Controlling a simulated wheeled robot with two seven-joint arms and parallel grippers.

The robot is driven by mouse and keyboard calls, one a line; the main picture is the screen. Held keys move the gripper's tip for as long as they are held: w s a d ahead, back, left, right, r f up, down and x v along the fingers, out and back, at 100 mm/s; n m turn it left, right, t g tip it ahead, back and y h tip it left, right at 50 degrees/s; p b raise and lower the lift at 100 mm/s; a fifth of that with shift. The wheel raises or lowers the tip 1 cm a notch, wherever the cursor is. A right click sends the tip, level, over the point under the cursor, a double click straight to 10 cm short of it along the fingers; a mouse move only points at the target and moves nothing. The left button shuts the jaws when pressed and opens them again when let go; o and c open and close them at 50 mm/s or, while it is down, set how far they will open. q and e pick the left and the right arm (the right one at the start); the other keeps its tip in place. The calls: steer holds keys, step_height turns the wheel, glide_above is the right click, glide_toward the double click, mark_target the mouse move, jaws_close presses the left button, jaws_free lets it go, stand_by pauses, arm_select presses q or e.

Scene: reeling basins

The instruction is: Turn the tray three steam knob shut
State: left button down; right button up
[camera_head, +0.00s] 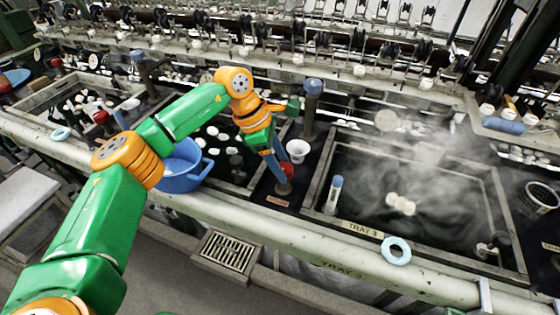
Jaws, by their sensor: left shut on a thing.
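My left arm comes in from the left, and its gripper (280,176) points down at a red knob (287,169) on the dark strip at the left of tray three. The gripper is shut on the red knob, and its fingers partly cover it. A small label (280,201) lies in front of the knob. Tray three (322,178) is a dark basin marked "TRAY 3", with pale cocoons (402,204) floating in it. Steam (420,150) hangs over its right part. My right gripper is out of view.
A white cup (297,150) and a dark post with a blue top (312,100) stand just behind the knob. A blue bowl (183,172) sits to the left. A pale blue ring (396,251) lies on the front rail. Reeling machinery fills the back.

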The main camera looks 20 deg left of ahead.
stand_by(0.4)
arm_select(q)
steer(key=shift+c, duration=1.2)
jaws_free()
steer(key=shift+d, duration=0.1)
steer(key=v, duration=0.7)
steer(key=shift+b, duration=0.45)
steer(key=shift+w, duration=0.1)
